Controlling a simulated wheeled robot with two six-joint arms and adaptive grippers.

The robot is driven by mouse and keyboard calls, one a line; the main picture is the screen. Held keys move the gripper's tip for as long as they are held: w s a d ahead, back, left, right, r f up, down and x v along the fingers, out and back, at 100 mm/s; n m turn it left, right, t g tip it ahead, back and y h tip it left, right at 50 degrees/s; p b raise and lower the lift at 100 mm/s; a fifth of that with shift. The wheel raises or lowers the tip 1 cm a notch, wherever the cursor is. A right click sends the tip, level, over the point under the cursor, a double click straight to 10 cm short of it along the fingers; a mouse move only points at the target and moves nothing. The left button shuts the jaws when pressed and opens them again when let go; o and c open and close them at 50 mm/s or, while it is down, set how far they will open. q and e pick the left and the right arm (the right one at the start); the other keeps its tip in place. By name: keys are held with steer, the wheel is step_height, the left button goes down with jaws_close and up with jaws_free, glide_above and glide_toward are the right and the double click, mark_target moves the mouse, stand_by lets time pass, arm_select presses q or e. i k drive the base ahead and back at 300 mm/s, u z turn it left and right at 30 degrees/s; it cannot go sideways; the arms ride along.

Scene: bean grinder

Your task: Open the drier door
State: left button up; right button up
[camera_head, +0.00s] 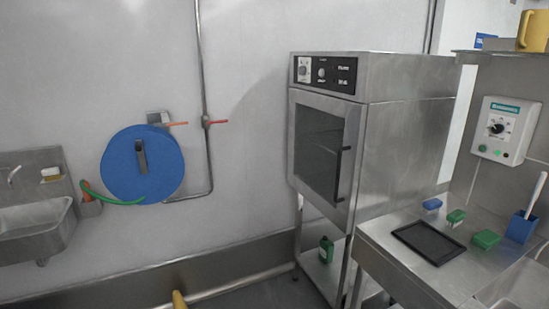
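The drier (400,130) is a tall stainless steel cabinet at the middle right, on an open stand. Its door (305,149) has a dark window and looks closed against the front. A dark vertical handle (340,174) stands on the right side of the door. A black control panel (325,73) with knobs is above the door. Neither of my grippers is in view.
A steel counter (385,255) with a black tray (428,243), green and blue blocks and a blue holder stands right of the drier. A blue hose reel (117,170) and a sink (35,228) are on the left. A yellow object (179,299) shows at the bottom edge.

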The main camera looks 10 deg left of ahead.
mark_target(341, 214)
steer(key=u, duration=0.75)
steer(key=i, duration=1.35)
steer(key=z, duration=2.7)
